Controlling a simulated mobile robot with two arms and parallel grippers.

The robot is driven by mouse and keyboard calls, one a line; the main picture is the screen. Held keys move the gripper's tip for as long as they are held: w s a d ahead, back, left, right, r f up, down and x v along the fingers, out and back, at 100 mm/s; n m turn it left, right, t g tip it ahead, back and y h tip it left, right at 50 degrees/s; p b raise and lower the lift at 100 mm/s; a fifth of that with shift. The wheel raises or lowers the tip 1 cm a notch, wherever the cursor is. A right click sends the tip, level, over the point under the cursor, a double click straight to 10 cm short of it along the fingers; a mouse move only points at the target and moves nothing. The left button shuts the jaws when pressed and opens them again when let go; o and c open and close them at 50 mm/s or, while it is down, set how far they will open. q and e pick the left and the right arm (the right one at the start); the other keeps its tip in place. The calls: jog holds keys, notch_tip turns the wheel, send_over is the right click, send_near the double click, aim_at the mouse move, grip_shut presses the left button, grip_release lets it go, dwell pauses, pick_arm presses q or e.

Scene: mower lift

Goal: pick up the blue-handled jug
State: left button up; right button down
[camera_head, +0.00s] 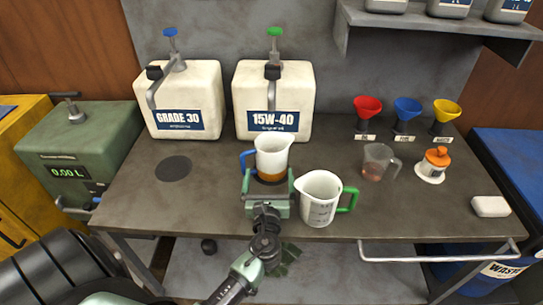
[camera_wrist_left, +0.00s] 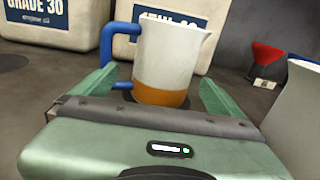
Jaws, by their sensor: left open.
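The blue-handled jug (camera_head: 273,155) stands upright on the bench in front of the 15W-40 container. It is whitish with amber liquid in its lower part, and its blue handle is on the left. It also shows in the left wrist view (camera_wrist_left: 168,62). My left gripper (camera_head: 269,178) is open at the near side of the jug. In the left wrist view its fingers (camera_wrist_left: 158,90) stand on either side of the jug's lower part, with gaps visible. The jug's base is partly hidden by the gripper. My right gripper is not in view.
A green-handled jug (camera_head: 319,200) stands close to the right of my left gripper. GRADE 30 (camera_head: 182,100) and 15W-40 (camera_head: 273,103) containers stand behind. A small clear jug (camera_head: 376,163), an orange-topped pot (camera_head: 433,165) and a white block (camera_head: 490,207) are to the right. The bench's left part is clear.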

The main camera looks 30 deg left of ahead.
pick_arm(q)
jog(key=shift+w+f, duration=0.2)
jog(key=shift+w, duration=0.05)
jog(key=shift+r, duration=0.25)
jog(key=shift+r+p+x, duration=0.1)
jog(key=shift+p+x, duration=0.1)
jog(key=shift+x, duration=0.4)
jog(key=shift+r+p+x, duration=0.15)
jog(key=shift+x, duration=0.5)
jog(key=x, duration=0.4)
jog(key=shift+w+f, duration=0.2)
jog(key=shift+w, duration=0.15)
jog(key=c, duration=1.5)
jog(key=shift+c, duration=1.2)
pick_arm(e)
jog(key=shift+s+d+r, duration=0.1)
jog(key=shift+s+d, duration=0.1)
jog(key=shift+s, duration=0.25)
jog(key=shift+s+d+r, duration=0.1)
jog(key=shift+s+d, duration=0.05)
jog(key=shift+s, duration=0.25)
pick_arm(q)
jog(key=shift+r, duration=0.15)
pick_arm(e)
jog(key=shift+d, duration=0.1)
